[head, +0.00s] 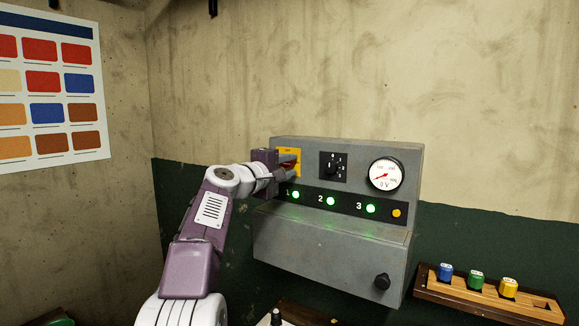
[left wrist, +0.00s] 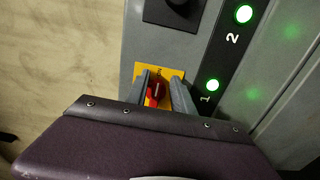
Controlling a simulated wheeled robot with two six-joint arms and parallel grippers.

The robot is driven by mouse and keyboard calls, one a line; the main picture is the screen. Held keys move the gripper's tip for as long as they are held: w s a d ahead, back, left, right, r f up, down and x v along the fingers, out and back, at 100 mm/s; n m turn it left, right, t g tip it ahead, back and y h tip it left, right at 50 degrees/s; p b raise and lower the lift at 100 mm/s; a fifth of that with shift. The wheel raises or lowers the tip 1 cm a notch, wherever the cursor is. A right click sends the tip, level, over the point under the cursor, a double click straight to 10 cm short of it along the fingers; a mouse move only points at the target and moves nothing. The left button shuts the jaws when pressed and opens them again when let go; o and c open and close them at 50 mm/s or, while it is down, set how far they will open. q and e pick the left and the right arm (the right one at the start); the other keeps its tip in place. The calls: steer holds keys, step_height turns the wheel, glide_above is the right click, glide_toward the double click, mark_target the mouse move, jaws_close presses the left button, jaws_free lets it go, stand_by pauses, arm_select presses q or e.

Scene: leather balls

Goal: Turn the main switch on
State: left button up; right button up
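The main switch is a red knob (left wrist: 155,92) on a yellow plate (left wrist: 172,73) at the left of the grey control panel. In the head view the yellow plate (head: 286,142) is partly covered by my left gripper (head: 292,161). In the left wrist view my left gripper's fingers (left wrist: 162,92) stand on either side of the red knob. They are apart, with a gap showing on the knob's right side, so the gripper looks open around it. Whether a finger touches the knob, I cannot tell. My right gripper is in neither view.
The grey panel (head: 345,240) also has a black rotary selector (head: 333,167), a gauge (head: 386,174) with its needle low, green lamps numbered 1 to 3, an amber lamp (head: 396,213) and a dark knob (head: 382,282). A wooden rack (head: 440,290) with coloured pieces is at the right.

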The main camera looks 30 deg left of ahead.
arm_select(q)
steer(key=shift+a, duration=0.15)
steer(key=shift+s, duration=0.15)
steer(key=s+b, duration=0.3)
steer(key=s, duration=0.5)
steer(key=shift+s+a+b, duration=0.3)
steer(key=shift+a+b, duration=0.05)
